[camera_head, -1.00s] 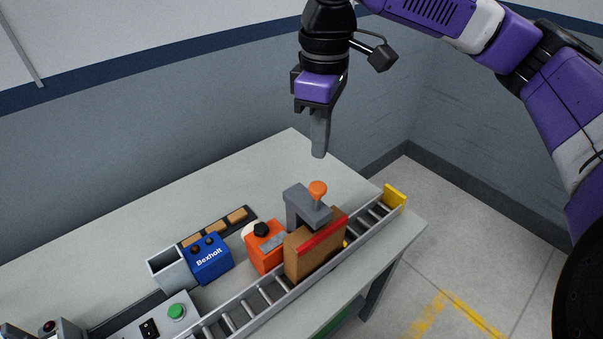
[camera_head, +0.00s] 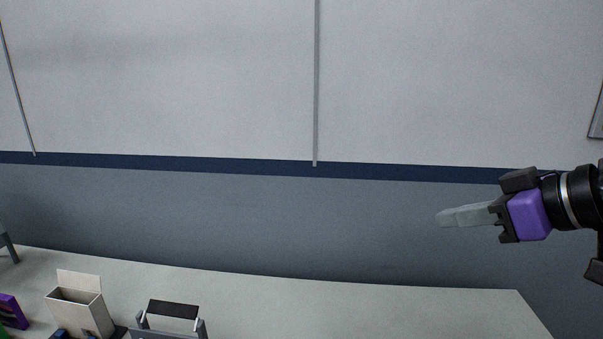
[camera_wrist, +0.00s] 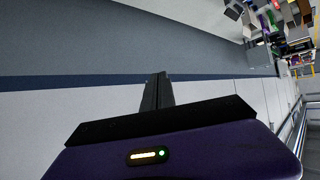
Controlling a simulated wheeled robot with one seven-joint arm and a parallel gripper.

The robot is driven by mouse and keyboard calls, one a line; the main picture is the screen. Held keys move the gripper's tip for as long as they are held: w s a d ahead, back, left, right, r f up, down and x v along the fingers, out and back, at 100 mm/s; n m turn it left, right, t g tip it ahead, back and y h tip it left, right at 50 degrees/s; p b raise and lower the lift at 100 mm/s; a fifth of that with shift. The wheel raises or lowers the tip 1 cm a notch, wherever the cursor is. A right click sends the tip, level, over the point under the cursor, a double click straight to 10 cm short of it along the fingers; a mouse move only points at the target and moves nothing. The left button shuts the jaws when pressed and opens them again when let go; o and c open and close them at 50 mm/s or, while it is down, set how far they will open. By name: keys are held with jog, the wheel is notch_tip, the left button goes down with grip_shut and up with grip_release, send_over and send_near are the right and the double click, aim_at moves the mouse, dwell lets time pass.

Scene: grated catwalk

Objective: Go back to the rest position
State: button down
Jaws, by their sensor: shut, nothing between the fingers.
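My gripper (camera_head: 440,218) is at the right of the head view, pointing left, in front of the grey wall and above the right part of the table. Its grey fingers are together and hold nothing. In the wrist view the closed fingers (camera_wrist: 158,92) point at the wall, with nothing between them. Most of my arm is out of the head view.
The table (camera_head: 400,310) runs along the bottom of the head view, bare on its right. An open box (camera_head: 85,305) and a grey item with a black top (camera_head: 172,312) stand at lower left. The wrist view shows clutter at upper right and a railing (camera_wrist: 299,125).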

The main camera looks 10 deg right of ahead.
jog(key=w+a+r+m+t+y+b, duration=0.15)
jog(key=a+r+t+y, duration=0.25)
jog(key=r+t, duration=0.5)
jog(key=s+d+f+m+t+h+b, duration=0.1)
jog(key=s+f+m+h, duration=0.3)
jog(key=f+h, duration=0.25)
jog(key=s+d+f+m+h+b, duration=0.1)
jog(key=s+d+f+m+h, duration=0.1)
jog(key=s+f+m+h, duration=0.45)
jog(key=s+d+f+m+t+h+b, duration=0.15)
jog(key=f+h, duration=0.25)
jog(key=f, duration=0.5)
jog(key=s+a+f+n+g+y+b, duration=0.1)
jog(key=s+a+f+n+g+y, duration=0.2)
jog(key=s+f, duration=0.9)
jog(key=s+a+f+n+g+y, duration=0.4)
jog(key=s+a+f, duration=0.3)
jog(key=s+f, duration=0.5)
jog(key=shift+s+a+n+y+b, duration=0.3)
jog(key=shift+s+n+y+b, duration=0.1)
jog(key=shift+s+n+y, duration=0.25)
jog(key=shift+w, duration=0.15)
